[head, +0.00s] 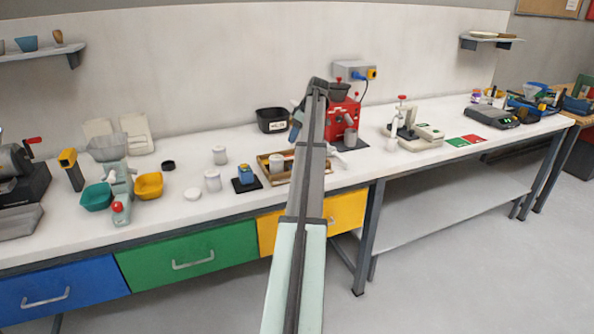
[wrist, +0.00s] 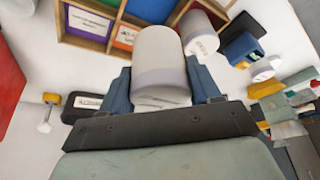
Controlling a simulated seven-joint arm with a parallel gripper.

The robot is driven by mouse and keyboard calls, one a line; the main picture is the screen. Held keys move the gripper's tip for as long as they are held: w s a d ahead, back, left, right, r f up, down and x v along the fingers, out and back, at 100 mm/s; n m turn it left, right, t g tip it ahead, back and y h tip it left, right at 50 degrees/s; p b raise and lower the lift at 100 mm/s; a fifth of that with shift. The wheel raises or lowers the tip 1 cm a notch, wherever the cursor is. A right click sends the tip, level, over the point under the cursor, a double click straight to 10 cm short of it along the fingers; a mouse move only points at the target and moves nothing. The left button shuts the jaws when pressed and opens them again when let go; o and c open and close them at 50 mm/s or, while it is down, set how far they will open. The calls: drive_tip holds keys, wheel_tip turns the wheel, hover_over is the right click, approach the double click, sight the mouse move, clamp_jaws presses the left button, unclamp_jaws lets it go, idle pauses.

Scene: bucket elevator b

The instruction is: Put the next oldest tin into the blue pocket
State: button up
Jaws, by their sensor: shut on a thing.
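In the wrist view my gripper (wrist: 162,88) is shut on a white tin (wrist: 158,55) with a grey lower band, one finger on each side. The held tin is in front of a wooden tray (wrist: 88,42) with coloured pockets. The blue pocket (wrist: 148,9) shows just beyond the tin, partly covered by it; I cannot tell the height between them. A second, similar tin (wrist: 199,32) stands at the tray's right end, by the red pocket. In the head view the tray (head: 265,177) is on the bench, and my arm hides the gripper and held tin. No dates are legible.
A small blue device (head: 246,174) on a black mat is close to the tray. A red machine (head: 341,122) and a black bin (head: 272,120) stand behind.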

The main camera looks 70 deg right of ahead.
drive_tip(key=shift+a+n, duration=0.15)
drive_tip(key=shift+n, duration=0.25)
drive_tip(key=shift+f, duration=5)
drive_tip(key=shift+f, duration=0.1)
drive_tip(key=o, duration=0.9)
drive_tip(key=v, duration=1.2)
drive_tip(key=shift+w, duration=0.1)
